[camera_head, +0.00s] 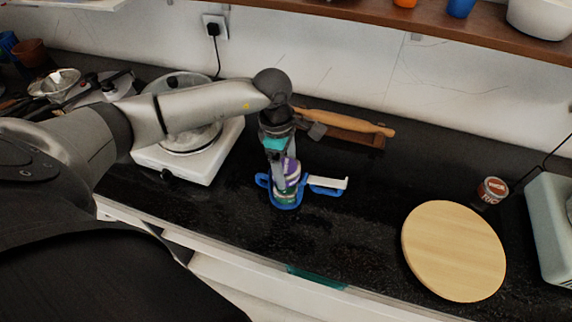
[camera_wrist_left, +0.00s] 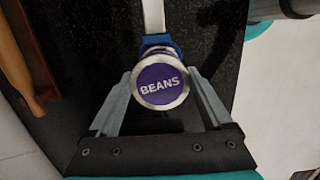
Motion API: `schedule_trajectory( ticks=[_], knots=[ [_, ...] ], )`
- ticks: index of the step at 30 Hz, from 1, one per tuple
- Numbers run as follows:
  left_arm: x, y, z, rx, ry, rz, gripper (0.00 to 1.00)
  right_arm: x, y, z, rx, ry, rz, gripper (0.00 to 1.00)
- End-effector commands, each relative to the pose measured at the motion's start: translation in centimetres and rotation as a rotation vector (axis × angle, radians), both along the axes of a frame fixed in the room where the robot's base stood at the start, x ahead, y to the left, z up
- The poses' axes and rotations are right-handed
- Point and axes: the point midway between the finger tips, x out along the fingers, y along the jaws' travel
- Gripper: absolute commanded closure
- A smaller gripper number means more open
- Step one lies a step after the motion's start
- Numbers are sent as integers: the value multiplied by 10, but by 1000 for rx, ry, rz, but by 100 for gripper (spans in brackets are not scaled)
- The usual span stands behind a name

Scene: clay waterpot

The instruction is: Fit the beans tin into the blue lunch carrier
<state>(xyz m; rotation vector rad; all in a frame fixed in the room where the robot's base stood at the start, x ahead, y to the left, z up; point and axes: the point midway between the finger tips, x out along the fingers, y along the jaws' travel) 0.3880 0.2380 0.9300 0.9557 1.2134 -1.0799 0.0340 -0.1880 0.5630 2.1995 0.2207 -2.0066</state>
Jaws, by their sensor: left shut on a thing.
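The beans tin (camera_head: 292,170) has purple and white bands in the head view. Its round purple lid reading BEANS faces the camera in the left wrist view (camera_wrist_left: 160,84). My left gripper (camera_head: 284,178) points down and is shut on the tin, one finger on each side. The blue lunch carrier (camera_head: 264,181) stands directly below the tin, with its white-topped handle (camera_head: 330,186) out to the right. A green band shows under the tin, inside the carrier's outline. I cannot tell how deep the tin sits or whether it touches the carrier. My right gripper is not in view.
A white hob with a glass-lidded pot (camera_head: 190,135) stands left of the carrier. A rolling pin (camera_head: 345,122) lies behind it. A round wooden board (camera_head: 453,250) and a rice tin (camera_head: 492,190) are at right. The black counter between carrier and board is clear.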

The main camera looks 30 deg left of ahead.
Motion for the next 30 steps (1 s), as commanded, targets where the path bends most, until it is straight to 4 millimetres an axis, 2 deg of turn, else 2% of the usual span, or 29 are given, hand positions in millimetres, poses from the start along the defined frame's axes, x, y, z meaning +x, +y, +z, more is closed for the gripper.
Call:
schedule_trajectory(
  ticks=[30],
  knots=[
    [1, 0, -15, -1, -2, 0, 88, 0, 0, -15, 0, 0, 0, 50]
  ],
)
